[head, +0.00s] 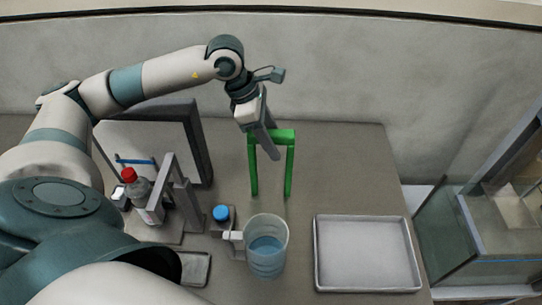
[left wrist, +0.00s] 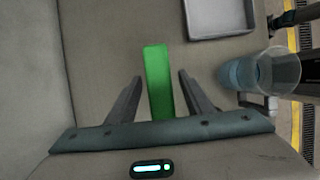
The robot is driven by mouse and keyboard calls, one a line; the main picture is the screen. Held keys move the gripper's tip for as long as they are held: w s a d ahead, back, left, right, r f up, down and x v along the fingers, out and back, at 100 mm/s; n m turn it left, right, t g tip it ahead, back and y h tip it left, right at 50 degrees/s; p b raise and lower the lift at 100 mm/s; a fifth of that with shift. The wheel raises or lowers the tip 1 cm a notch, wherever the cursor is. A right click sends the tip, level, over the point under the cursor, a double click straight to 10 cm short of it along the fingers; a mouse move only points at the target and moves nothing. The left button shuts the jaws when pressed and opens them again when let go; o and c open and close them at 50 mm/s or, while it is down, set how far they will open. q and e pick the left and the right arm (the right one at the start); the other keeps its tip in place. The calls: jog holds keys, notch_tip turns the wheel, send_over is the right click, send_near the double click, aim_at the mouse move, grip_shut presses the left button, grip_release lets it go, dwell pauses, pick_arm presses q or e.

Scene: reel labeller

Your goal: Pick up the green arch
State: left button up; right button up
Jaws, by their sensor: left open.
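The green arch (head: 290,172) stands upright on the table in the head view, behind the beaker and the tray. My left gripper (head: 270,148) is over the top bar of the arch, with its fingers pointing down. In the left wrist view the arch's green top bar (left wrist: 157,75) runs between the two open fingers of my left gripper (left wrist: 158,90). A gap shows between the bar and each finger. The near end of the bar is hidden by the gripper body. My right gripper is not in view.
A beaker of blue liquid (head: 279,232) and a grey tray (head: 368,288) stand in front of the arch. A red-capped bottle (head: 130,175), a grey stand (head: 188,200) and a blue-capped item (head: 221,213) are at left. A glass-walled case (head: 450,235) is at right.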

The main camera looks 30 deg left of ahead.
pick_arm(q)
jog(key=p+x, duration=0.1)
jog(key=x, duration=0.2)
jog(key=shift+r, duration=0.1)
dwell(0.3)
grip_shut()
